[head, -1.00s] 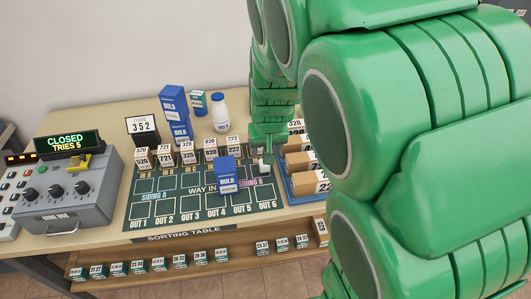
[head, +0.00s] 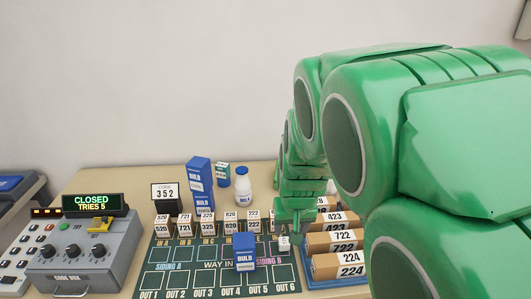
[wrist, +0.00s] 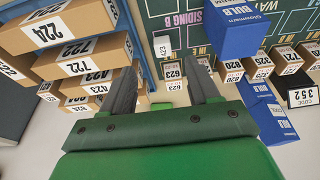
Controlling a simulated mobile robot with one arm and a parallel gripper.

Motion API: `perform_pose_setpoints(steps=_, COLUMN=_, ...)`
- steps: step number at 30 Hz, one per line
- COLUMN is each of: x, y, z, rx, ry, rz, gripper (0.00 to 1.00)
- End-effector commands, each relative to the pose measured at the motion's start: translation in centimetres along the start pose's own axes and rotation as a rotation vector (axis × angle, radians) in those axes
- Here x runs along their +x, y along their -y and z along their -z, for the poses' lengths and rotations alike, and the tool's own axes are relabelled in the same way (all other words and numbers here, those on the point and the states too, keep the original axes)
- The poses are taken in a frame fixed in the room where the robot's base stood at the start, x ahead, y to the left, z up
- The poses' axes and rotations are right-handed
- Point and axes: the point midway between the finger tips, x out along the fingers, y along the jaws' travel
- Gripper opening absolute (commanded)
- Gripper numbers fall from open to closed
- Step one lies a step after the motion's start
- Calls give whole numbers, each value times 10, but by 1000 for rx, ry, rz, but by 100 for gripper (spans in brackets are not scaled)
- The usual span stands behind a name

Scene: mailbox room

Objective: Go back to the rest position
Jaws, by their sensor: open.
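My gripper (head: 296,236) hangs over the right side of the sorting mat, near the upper end of the siding B area, with my green arm folded behind it. In the wrist view my gripper (wrist: 165,92) shows two dark fingers spread apart with nothing held between them. A small white-topped block labelled 623 (wrist: 171,72) lies beyond the fingers, and another small pale block (wrist: 162,47) stands on the mat. In the head view my arm covers much of the right side.
The green sorting mat (head: 160,282) carries a blue BULB box (head: 245,255). Numbered blocks (head: 208,224) line its back edge. Tan numbered boxes (head: 335,258) fill a blue tray at right. A taller blue box (head: 200,185), white bottle (head: 242,186), code card (head: 165,197) and grey code box (head: 85,258) stand around it.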

Motion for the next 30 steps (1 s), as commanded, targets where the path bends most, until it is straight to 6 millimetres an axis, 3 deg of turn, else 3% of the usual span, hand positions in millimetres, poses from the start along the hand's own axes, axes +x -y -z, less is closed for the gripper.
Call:
perform_pose_setpoints(steps=15, x=-78, y=-18, z=-150, rx=-46, ry=267, rz=11, gripper=60)
perform_pose_setpoints(steps=21, x=-105, y=-28, z=-202, rx=-17, ry=344, rz=5, gripper=60)
perform_pose_setpoints(steps=27, x=-124, y=-33, z=-239, rx=0, ry=401, rz=-3, gripper=60)
perform_pose_setpoints(steps=30, x=-127, y=-35, z=-246, rx=5, ry=412, rz=-6, gripper=60)
